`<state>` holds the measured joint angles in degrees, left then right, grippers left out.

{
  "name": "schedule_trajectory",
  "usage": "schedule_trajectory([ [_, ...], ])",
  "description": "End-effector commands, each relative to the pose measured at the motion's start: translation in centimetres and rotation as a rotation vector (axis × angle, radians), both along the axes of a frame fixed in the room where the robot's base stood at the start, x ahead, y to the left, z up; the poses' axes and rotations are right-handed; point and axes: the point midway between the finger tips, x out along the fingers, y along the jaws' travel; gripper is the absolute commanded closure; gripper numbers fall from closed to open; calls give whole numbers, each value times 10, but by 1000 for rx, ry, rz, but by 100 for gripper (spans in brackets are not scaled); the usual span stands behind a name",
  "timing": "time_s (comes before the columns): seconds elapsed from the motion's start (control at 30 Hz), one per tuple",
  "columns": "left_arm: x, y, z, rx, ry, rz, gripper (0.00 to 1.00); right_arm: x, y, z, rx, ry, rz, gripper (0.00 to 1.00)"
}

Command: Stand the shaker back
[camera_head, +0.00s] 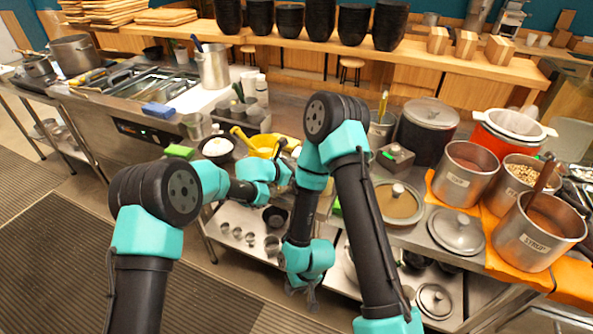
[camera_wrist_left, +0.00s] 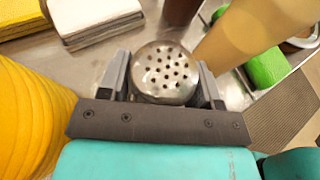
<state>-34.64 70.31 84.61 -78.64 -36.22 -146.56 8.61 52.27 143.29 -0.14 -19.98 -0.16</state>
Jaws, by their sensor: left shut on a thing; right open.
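The shaker (camera_wrist_left: 166,70) has a round metal top with several holes and shows in the left wrist view. My left gripper (camera_wrist_left: 164,82) is shut on it, one finger on either side. The shaker's body below the top is hidden. In the head view my left gripper (camera_head: 284,160) is over the counter beside the yellow bowl, and the shaker cannot be made out there. My right gripper (camera_head: 308,294) is open and empty, pointing down in front of the counter, far from the shaker.
A yellow object (camera_wrist_left: 30,120) is close on the left in the wrist view, and a tan cylinder (camera_wrist_left: 240,30) is close on the right. A white stack (camera_wrist_left: 95,18) and a green block (camera_wrist_left: 267,68) stand nearby. Steel pots (camera_head: 466,175) crowd the right counter.

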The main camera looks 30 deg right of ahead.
Motion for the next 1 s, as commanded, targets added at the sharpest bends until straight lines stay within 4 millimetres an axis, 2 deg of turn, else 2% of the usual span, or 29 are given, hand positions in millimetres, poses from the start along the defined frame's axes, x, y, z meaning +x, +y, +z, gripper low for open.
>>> schedule_trajectory([
  [0.27,0,0,-2,0,0,0,57,0,0,0,0,0,0,57],
  [0.3,0,0,-3,0,1,1,40,0,0,0,0,0,0,57],
  [0.57,0,0,-2,0,0,0,16,0,0,0,0,0,0,57],
  [0.9,0,0,2,0,-1,1,16,0,0,0,0,0,0,57],
  [1.0,1,8,5,-1,-1,2,16,0,0,0,0,0,0,57],
])
